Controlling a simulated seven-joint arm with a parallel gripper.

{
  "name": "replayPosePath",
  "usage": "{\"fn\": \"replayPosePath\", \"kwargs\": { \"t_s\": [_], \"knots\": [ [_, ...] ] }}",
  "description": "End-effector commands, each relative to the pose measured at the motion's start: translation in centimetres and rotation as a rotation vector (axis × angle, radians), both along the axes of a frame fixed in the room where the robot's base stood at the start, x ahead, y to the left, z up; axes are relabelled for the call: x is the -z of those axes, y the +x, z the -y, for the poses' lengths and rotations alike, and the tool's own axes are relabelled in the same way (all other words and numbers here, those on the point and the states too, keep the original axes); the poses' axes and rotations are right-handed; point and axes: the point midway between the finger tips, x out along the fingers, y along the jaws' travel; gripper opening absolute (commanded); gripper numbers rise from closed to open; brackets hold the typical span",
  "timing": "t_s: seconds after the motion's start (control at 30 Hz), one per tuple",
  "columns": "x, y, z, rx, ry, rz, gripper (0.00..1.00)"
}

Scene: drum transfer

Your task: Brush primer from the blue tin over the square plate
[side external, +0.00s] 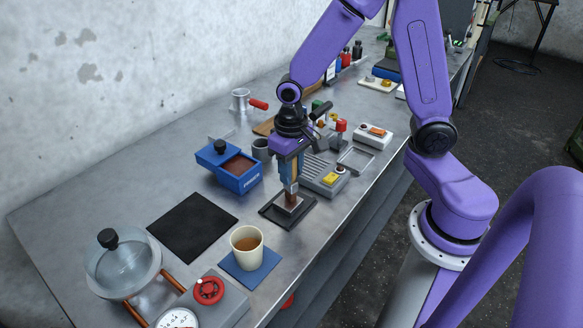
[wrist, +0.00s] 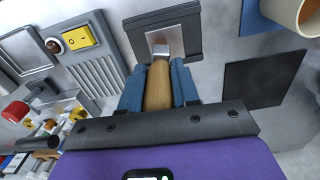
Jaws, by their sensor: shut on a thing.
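My gripper (side external: 289,168) is shut on a brush with a wooden handle, which also shows between the fingers in the wrist view (wrist: 158,88). The brush points down, with its metal ferrule (wrist: 161,51) over the square plate (wrist: 186,40). The plate is grey and sits in a dark square holder (side external: 270,212). The brush tip is at the plate; I cannot tell whether it touches. The blue tin (side external: 241,183) stands open behind and left of the holder, with reddish-brown primer (side external: 239,165) inside. Its blue lid with a black knob (side external: 219,147) sits at the tin's left end.
A black mat (side external: 193,227) lies left of the holder. A cup of brown liquid (side external: 246,247) stands on a blue mat (side external: 250,275) in front. A grey switch box with a yellow switch (side external: 330,180) is close on the right. A glass-domed vessel (side external: 122,266) and red button (side external: 208,290) are front left.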

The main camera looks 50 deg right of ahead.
Motion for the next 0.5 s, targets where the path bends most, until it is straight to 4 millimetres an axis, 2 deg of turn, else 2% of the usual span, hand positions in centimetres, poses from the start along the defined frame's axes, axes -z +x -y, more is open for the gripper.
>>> {"fn": "replayPosePath", "kwargs": {
  "t_s": [0.37, 0.43, 0.5],
  "knots": [
    [0.0, 0.0, -3.1, -0.002, 0.000, 0.000, 0.00],
    [-0.5, 0.1, -3.1, 0.001, 0.002, 0.003, 0.00],
    [-2.2, 0.1, -3.1, 0.001, 0.005, 0.007, 0.00]
  ]
}}
